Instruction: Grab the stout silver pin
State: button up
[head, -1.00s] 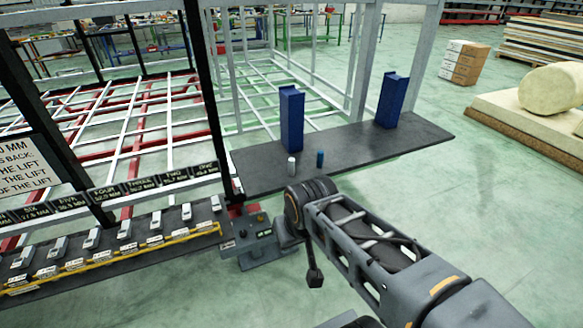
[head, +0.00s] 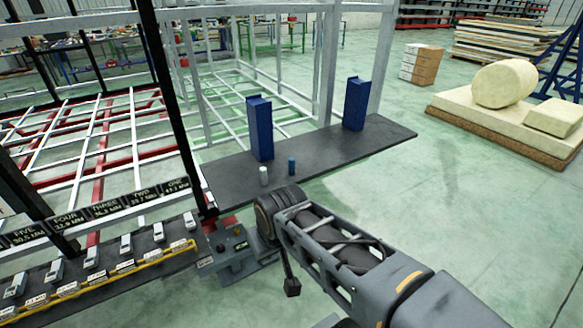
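A short, stout silver pin (head: 264,176) stands upright on a dark shelf (head: 325,150), near the shelf's front left part. A blue pin (head: 291,165) of similar size stands just to its right. My arm reaches in from the lower right, and its elbow lies in front of the shelf's near edge, below the pins. My gripper (head: 292,287) seems to be the small dark end hanging below the elbow, well apart from the silver pin. It is too small and dark to tell whether its fingers are open or shut.
Two tall blue blocks (head: 259,128) (head: 356,104) stand on the shelf behind the pins. A grey control box (head: 228,250) sits below the shelf's left end. A labelled rack (head: 95,262) with several grey items runs along the lower left.

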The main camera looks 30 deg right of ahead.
aim_at(264, 170)
jog(key=z, duration=1.55)
jog(key=i, duration=1.55)
jog(key=u, duration=3.95)
